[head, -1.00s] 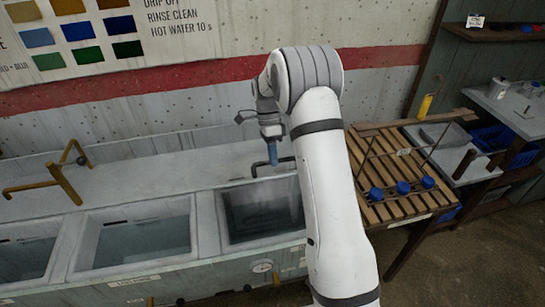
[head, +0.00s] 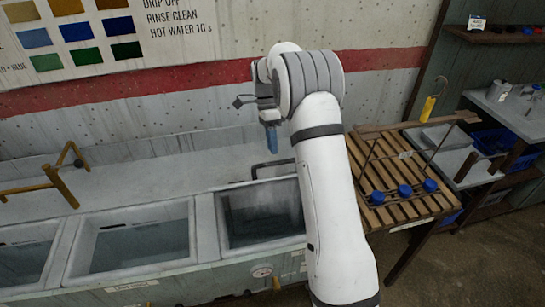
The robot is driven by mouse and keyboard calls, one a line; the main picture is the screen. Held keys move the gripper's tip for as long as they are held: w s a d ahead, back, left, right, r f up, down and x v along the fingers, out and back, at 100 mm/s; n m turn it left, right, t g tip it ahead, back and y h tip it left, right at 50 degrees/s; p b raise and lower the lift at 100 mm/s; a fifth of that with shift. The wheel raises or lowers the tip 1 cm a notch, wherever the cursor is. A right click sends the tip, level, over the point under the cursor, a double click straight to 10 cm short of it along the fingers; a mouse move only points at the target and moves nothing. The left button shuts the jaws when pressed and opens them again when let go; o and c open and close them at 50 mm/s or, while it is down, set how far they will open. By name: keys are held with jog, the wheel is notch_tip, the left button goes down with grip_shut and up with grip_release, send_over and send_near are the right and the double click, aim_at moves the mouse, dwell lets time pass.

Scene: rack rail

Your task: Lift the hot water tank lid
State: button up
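The right-hand tank (head: 263,240) in the row has a round dial on its front and a dark interior showing through its top. I cannot make out a separate lid for certain. A thin black bar or handle (head: 258,170) bends over the tank's back edge, its right end running behind my arm. My gripper (head: 271,150), with blue fingertips, points down above the back of this tank, apart from the bar as far as I can tell. No object shows in it; the finger gap is too small to read.
My arm hides the tank's right side.

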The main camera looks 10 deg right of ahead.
jog(key=v, duration=0.2)
jog(key=shift+w+r, duration=0.15)
jog(key=shift+r, duration=0.15)
